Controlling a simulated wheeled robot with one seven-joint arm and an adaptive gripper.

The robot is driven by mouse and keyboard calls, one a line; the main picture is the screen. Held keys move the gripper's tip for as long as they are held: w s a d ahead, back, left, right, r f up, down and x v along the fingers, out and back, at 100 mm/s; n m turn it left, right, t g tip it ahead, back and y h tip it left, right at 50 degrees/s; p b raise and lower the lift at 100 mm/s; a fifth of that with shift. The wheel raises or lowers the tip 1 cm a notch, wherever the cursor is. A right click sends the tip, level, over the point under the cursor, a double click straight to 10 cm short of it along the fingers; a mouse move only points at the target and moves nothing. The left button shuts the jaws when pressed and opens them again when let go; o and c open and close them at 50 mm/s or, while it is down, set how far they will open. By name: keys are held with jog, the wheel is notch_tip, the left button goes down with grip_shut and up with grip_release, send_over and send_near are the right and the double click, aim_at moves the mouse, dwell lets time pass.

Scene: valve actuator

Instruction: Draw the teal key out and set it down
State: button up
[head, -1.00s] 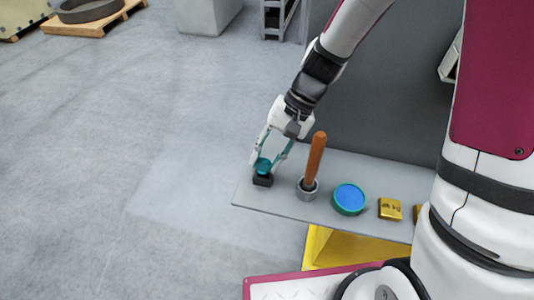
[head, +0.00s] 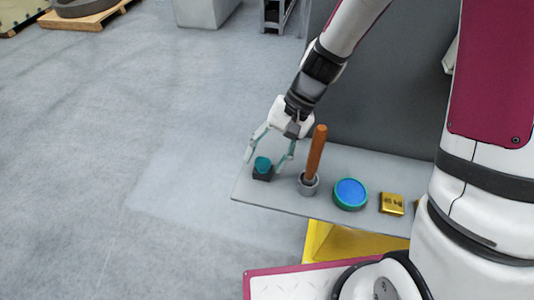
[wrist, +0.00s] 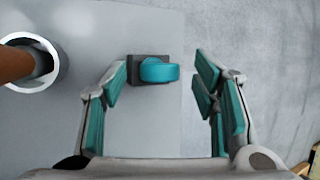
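The teal key (head: 263,163) sits in or on a small black block (head: 262,175) at the left end of the grey bench. In the wrist view the key (wrist: 159,71) looks like a rounded teal bar over the dark block (wrist: 145,59), reaching a little past its right side. How deep it sits in the block is hidden. My gripper (head: 266,159) is open around the key, one finger on each side. In the wrist view the fingers of my gripper (wrist: 162,77) stand clear of the key, with a wider gap on the right.
A wooden-brown handle (head: 317,150) stands in a grey cup (head: 308,184) close to my right finger. A blue-topped teal round tin (head: 350,193) and a gold block (head: 392,203) lie further right on the bench (head: 270,202). Bare bench surface lies in front of the cup.

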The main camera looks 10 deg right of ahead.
jog(key=shift+r, duration=0.1)
notch_tip(320, 180, up, 10)
dwell(0.6)
dwell(0.6)
